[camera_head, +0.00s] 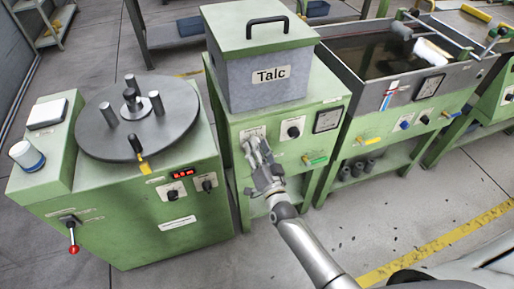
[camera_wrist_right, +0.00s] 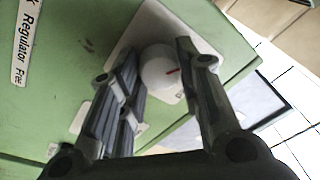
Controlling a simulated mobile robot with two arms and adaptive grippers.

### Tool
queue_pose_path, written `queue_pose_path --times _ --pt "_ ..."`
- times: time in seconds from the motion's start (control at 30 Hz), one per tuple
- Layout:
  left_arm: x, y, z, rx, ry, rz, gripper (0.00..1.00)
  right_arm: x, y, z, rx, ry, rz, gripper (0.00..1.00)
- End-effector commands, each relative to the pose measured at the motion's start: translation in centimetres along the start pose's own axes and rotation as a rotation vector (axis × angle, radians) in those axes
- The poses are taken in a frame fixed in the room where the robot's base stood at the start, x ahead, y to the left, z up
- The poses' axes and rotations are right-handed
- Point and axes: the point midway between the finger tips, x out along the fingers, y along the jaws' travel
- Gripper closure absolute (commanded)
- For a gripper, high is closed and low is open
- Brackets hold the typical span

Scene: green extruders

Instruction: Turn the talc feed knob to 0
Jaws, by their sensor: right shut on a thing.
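The talc unit is a green cabinet (camera_head: 235,118) with a grey bin marked "Talc" (camera_head: 262,92) on top. In the head view my right gripper (camera_head: 256,147) reaches the left part of its front panel, over a pale plate, and covers the knob there. In the right wrist view a round white knob (camera_wrist_right: 158,72) with a short red mark sits on a white plate. The fingers of my right gripper (camera_wrist_right: 157,58) are on both sides of the knob and shut on it. The red mark points to the right side of that picture. The scale around the knob is hard to read. My left gripper is not in view.
A black knob (camera_head: 293,132) and a square gauge (camera_head: 327,120) are right of my gripper. A yellow-green lever (camera_head: 317,160) sticks out below. A green machine with a dark round disc (camera_head: 110,140) stands left. A water tank (camera_head: 345,50) stands right.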

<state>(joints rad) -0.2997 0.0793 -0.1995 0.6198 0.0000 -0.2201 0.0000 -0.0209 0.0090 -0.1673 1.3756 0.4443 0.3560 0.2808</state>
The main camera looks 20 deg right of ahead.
Motion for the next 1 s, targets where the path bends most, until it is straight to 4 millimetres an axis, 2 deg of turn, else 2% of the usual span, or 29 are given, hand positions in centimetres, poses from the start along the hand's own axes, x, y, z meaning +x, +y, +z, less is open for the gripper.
queue_pose_path --times 0.33,0.37,0.5,0.83,1.0 --pt "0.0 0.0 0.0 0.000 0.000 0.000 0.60 -0.1 0.1 0.2 -0.004 -0.005 0.002 0.92" --pt "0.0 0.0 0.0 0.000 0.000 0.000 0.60 -0.1 0.1 0.2 -0.003 -0.005 0.002 0.64" --pt "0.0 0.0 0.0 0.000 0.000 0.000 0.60 -0.1 0.1 0.1 -0.003 -0.004 0.001 0.46" --pt "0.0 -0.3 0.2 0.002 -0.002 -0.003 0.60 -0.1 0.1 0.1 -0.002 -0.002 0.001 0.46" --pt "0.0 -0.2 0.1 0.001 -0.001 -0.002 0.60 -1.6 0.1 0.1 -0.002 -0.003 0.002 0.46"
